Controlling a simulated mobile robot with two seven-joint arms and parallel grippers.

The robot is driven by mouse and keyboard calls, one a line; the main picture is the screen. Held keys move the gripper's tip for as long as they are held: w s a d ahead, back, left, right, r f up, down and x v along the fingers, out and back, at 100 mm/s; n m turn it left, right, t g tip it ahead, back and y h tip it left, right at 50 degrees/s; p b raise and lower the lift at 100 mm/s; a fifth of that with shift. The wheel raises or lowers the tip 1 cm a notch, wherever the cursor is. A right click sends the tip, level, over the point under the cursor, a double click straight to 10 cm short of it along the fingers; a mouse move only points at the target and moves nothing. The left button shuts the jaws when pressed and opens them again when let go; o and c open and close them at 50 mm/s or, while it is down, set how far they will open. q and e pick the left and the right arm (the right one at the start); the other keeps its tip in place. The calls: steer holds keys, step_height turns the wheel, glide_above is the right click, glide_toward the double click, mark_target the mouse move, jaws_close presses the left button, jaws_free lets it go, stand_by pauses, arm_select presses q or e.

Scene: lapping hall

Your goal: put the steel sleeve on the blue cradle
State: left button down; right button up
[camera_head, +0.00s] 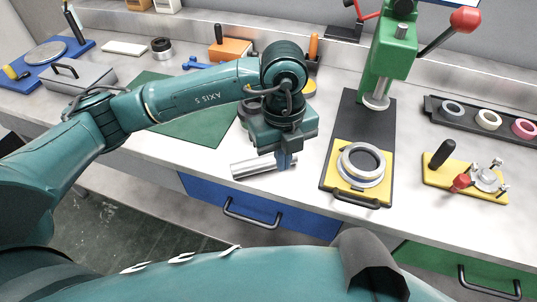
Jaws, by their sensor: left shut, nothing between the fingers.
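A shiny steel sleeve (252,167) lies on its side near the front edge of the bench, above the blue drawer. My left gripper (286,162) points down at the sleeve's right part, its fingers shut with nothing between them. The fingers hide part of the sleeve; I cannot tell whether they touch it. A small blue piece that looks like the blue cradle (194,63) stands farther back, beyond my left forearm, which may hide some of it. No sleeve shows on it. My right gripper is not in view.
A green press (391,48) stands to the right, with a steel ring (362,163) on a yellow plate below it. A black tray of rings (480,118) and a yellow toggle-clamp plate (466,182) lie farther right. A green mat (188,128) lies under my left arm.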

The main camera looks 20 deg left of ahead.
mark_target(270, 178)
arm_select(q)
steer(key=shift+n, duration=0.4)
steer(key=f, duration=0.6)
steer(key=a+f, duration=0.1)
steer(key=f, duration=0.3)
steer(key=shift+w+p, duration=0.15)
steer(key=shift+p, duration=0.15)
steer(key=shift+w+a+r+p, duration=0.2)
steer(key=shift+w+a+p, duration=0.1)
steer(key=shift+w+a, duration=0.95)
steer(key=shift+w, duration=0.25)
